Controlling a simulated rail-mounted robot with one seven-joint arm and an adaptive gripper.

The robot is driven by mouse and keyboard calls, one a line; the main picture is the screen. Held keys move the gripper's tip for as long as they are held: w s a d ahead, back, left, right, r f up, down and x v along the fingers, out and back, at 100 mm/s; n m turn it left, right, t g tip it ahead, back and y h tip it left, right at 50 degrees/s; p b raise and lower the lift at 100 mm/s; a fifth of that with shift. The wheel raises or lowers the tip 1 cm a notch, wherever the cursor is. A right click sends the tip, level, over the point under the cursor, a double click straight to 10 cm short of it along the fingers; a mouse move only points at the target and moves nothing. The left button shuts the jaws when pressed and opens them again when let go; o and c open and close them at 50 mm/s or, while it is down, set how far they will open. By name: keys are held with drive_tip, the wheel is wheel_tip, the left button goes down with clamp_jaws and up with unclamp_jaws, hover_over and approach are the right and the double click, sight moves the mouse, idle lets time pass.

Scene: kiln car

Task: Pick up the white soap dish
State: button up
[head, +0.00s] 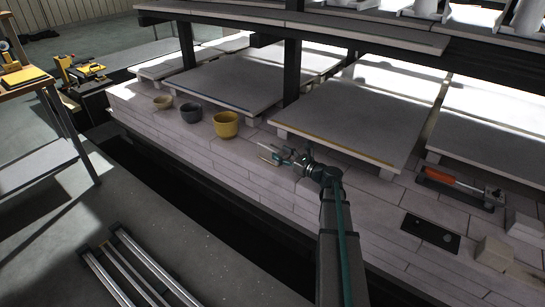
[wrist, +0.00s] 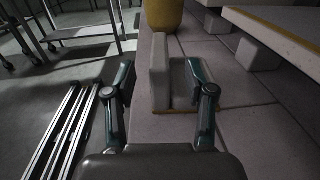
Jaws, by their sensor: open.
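A pale, thick slab-like piece (wrist: 159,75), which may be the white soap dish, stands upright on the tiled deck in the wrist view. It has a flatter part with a yellowish edge at its right foot. My gripper (wrist: 158,78) is open, with one finger on each side of the piece. The left finger is apart from it; whether the right finger touches it I cannot tell. In the head view my gripper (head: 279,154) is low over the deck, and the small pale piece (head: 266,150) shows only partly at its tips.
A yellow pot (head: 226,125), a dark bowl (head: 190,113) and a small cream bowl (head: 162,102) stand in a row beyond my gripper. Raised kiln shelves (head: 350,115) lie to the right. The deck's left edge drops to a dark gap.

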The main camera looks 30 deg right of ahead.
sight(268, 151)
wheel_tip(268, 151, down, 2)
drive_tip(key=shift+f, duration=0.1)
drive_tip(key=shift+x, duration=1)
drive_tip(key=shift+b+x, duration=0.65)
drive_tip(key=shift+x, duration=2.2)
drive_tip(key=shift+s, duration=0.1)
clamp_jaws()
